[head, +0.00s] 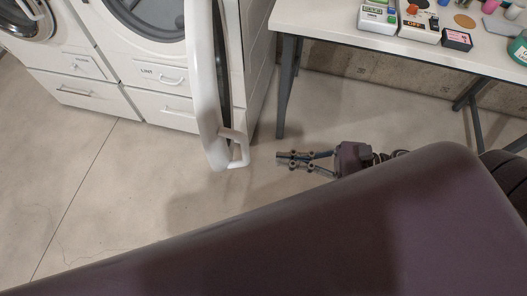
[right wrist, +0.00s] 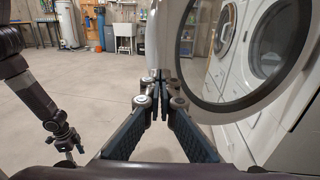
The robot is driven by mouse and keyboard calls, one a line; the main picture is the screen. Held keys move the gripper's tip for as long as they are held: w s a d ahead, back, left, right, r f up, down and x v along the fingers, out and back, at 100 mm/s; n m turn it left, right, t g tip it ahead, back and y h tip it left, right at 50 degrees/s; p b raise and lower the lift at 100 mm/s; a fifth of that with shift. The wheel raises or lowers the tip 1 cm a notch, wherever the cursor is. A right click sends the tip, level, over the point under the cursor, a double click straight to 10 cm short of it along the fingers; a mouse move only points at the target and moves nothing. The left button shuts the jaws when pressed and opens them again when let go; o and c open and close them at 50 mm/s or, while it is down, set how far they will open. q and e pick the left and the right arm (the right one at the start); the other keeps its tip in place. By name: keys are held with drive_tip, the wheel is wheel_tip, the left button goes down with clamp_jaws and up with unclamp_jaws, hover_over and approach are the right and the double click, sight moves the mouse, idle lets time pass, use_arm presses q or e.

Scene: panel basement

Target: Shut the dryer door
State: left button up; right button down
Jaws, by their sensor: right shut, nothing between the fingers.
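The dryer door (head: 203,85) is white and stands wide open, seen nearly edge-on in the head view. Its pale handle (head: 241,148) sticks out on the right of its near edge. The dryer (head: 158,70) is the white machine behind it. My right gripper (head: 281,159) is shut and empty, a little right of the handle and apart from it in the head view. In the right wrist view the door (right wrist: 276,94) shows as a white ring around dark glass, right of my right gripper's fingers (right wrist: 160,82). My left gripper (right wrist: 73,151) hangs at the left there, its jaws too small to judge.
Another white machine (head: 72,58) stands left of the dryer. A white table (head: 330,27) with small boxes and jars stands at the right, its dark leg (head: 286,88) near the door. The concrete floor (head: 110,185) in front of the machines is clear.

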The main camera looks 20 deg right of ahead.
drive_tip(key=shift+p+x, duration=0.65)
drive_tip(key=shift+x, duration=2.1)
